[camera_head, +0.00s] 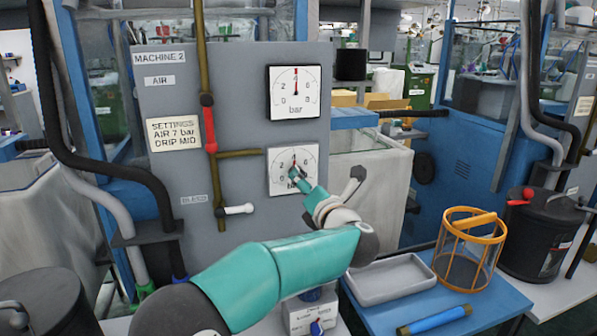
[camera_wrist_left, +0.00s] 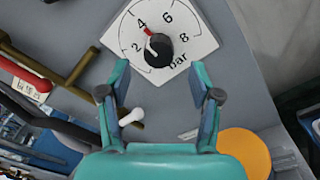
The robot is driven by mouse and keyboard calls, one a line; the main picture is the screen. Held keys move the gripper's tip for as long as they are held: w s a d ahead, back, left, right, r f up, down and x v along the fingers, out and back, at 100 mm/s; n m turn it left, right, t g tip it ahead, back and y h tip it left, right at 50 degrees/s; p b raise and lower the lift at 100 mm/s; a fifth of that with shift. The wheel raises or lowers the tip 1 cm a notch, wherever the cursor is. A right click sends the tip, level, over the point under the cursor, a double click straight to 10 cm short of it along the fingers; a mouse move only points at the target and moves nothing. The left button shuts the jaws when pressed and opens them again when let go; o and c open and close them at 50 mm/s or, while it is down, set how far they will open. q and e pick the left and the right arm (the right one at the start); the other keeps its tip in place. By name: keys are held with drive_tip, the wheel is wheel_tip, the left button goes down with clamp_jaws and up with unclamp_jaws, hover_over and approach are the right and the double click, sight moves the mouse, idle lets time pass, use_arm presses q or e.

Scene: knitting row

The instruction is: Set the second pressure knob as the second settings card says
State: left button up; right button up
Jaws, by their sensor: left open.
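The second settings card (camera_head: 174,135) on the MACHINE 2 panel reads "AIR 7 bar, DRIP MID". The black pressure knob (camera_wrist_left: 159,52) sits in the middle of a square white dial (camera_wrist_left: 190,45) marked 2 to 8 bar. Its red mark is close to the 4. In the head view this dial (camera_head: 280,157) is the lower one, and my gripper partly hides it. My left gripper (camera_wrist_left: 160,70) is open in front of the dial, its fingers apart on either side below the knob, not closed on it. My right gripper is out of view.
An upper gauge (camera_head: 295,82) has its needle pointing up near 4. A red valve handle (camera_head: 211,138) and a white-handled valve (camera_head: 238,210) marked BLEED are left of the dials. A grey tray (camera_head: 390,278) and an orange basket (camera_head: 470,222) stand at lower right.

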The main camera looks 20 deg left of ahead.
use_arm(q)
drive_tip(key=p+x, duration=0.1)
drive_tip(key=x, duration=0.5)
drive_tip(key=shift+s, duration=0.1)
drive_tip(key=c, duration=1.1)
drive_tip(key=shift+c, duration=0.2)
